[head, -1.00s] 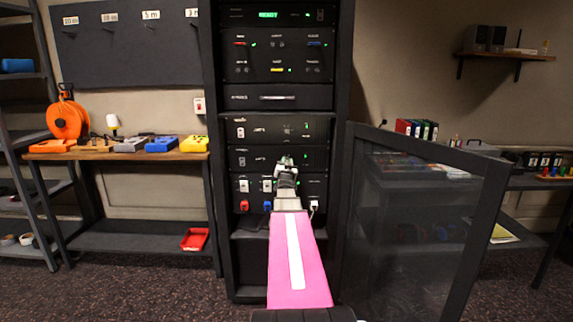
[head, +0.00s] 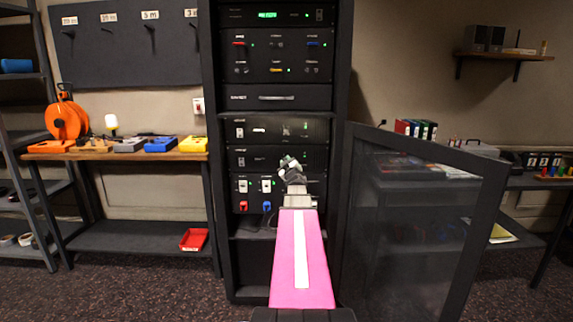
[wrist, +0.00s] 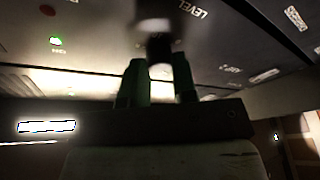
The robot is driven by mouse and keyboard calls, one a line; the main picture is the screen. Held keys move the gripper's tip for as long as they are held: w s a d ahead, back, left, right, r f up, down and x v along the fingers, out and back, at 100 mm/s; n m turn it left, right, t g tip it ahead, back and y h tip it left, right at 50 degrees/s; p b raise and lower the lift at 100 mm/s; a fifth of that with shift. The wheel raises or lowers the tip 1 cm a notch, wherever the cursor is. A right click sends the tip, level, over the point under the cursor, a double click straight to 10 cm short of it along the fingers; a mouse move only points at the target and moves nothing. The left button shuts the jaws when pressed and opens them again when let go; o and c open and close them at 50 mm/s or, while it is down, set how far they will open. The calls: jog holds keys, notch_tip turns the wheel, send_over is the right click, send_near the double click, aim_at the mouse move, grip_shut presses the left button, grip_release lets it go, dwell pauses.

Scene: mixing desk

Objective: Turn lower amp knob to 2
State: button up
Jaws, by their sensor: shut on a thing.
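The lower amp (head: 243,158) is a black panel in the rack, below a similar upper amp (head: 243,131). My gripper (head: 289,161) is at the right part of the lower amp and covers its knob in the head view. In the wrist view a dark, blurred round knob (wrist: 155,42) stands out from a panel marked LEVEL. My gripper (wrist: 158,68) is shut on this knob, a greenish finger on each side. The knob's pointer and the number it faces cannot be read.
The rack's mesh door (head: 425,215) stands open to the right of my arm. Below the lower amp is a panel with white switches (head: 266,185) and red and blue plugs. A bench (head: 120,155) stands to the left.

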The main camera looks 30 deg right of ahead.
jog(key=n+y, duration=0.1)
jog(key=n, duration=0.1)
jog(key=n+g, duration=0.1)
jog(key=n, duration=0.2)
jog(key=shift+y, duration=0.4)
jog(key=shift+n, duration=0.3)
jog(key=o, duration=0.9)
jog(key=shift+s, duration=0.15)
jog(key=v, duration=1)
jog(key=shift+s+a, duration=0.1)
jog(key=shift+s, duration=0.2)
